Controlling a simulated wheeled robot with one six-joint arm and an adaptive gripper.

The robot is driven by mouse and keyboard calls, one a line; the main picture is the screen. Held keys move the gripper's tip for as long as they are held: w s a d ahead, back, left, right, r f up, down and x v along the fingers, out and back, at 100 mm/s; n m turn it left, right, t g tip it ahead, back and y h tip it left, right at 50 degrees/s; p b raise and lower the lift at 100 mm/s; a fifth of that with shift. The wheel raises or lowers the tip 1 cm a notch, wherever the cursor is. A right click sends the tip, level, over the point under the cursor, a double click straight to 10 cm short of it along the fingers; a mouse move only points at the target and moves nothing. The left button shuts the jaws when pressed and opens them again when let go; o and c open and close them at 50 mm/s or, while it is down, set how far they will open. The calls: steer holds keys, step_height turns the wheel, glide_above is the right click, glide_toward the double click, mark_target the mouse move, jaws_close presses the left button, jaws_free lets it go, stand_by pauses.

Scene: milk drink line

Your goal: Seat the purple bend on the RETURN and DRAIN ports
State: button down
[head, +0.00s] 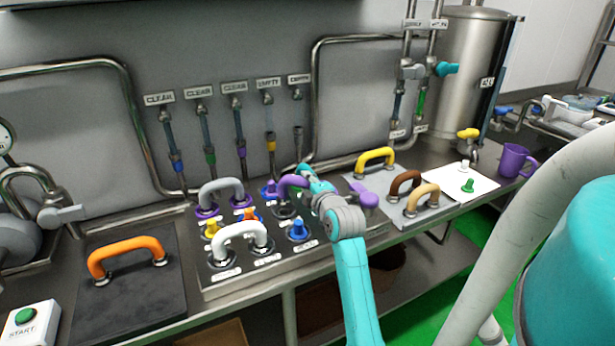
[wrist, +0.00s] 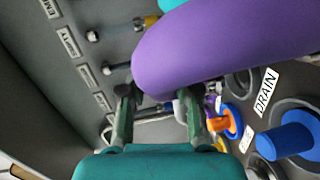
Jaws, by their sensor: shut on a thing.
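The purple bend (head: 290,183) is held above the right back part of the port panel (head: 222,284) in the head view. My arm hides its middle. In the wrist view the purple bend (wrist: 215,45) fills the top, close to the camera. My gripper (wrist: 160,105) is shut on it; the gripper (head: 305,182) also shows in the head view. The DRAIN label (wrist: 266,90) is readable in the wrist view, on the panel to the right and apart from the bend. I cannot make out the RETURN label. The bend's ends are off the ports.
On the panel stand a grey bend (head: 221,188), a white bend (head: 240,232) and several coloured plugs, including a blue one (head: 299,229). Yellow (head: 375,155), brown and tan bends stand right.

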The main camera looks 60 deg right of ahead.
steer(key=shift+f, duration=1.75)
steer(key=c, duration=0.7)
jaws_free()
steer(key=shift+c, duration=0.2)
steer(key=shift+f, duration=0.15)
steer(key=shift+s+a, duration=0.1)
steer(key=v, duration=1.2)
